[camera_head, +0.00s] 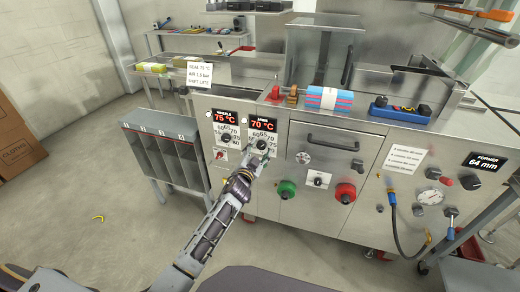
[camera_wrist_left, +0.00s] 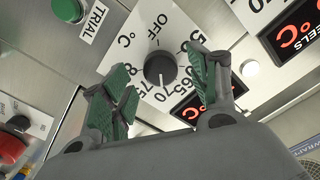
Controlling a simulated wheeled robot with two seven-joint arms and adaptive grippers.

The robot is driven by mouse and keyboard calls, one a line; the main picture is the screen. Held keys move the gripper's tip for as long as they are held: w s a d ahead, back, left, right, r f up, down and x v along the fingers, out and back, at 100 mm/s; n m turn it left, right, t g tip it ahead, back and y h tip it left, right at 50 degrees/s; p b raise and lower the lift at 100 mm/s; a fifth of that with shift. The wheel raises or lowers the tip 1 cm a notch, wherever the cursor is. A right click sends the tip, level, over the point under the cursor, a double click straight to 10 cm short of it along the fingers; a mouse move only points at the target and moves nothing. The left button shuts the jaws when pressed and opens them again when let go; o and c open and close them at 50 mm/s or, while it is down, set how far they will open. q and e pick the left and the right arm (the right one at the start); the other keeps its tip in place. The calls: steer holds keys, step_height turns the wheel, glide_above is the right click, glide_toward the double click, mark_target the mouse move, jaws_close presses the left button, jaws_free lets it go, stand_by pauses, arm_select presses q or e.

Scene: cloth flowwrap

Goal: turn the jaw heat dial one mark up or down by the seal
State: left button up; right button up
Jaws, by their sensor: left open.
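The jaw heat dial (camera_head: 262,145) is a black knob on a white scale plate, under a red display (camera_head: 263,124) that reads 70 °C. In the left wrist view the dial (camera_wrist_left: 160,68) shows from the front, its white mark pointing down toward about 70. My left gripper (camera_head: 260,157) is open at the dial. In the wrist view its green-padded fingers stand on either side of the knob, with visible gaps; I cannot tell whether they reach around it. No seal is clearly visible. My right gripper is not in view.
The wheels dial (camera_head: 226,140) is close on the left, under a display reading 75 °C. A note (camera_head: 200,73) reads "SEAL 75 °C". A green button (camera_head: 287,189) and a red button (camera_head: 345,193) stick out at lower right.

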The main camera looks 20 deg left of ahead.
arm_select(q)
steer(key=shift+w, duration=1.1)
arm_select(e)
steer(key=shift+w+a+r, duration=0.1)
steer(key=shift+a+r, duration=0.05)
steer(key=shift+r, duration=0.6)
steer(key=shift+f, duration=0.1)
arm_select(q)
steer(key=c, duration=1)
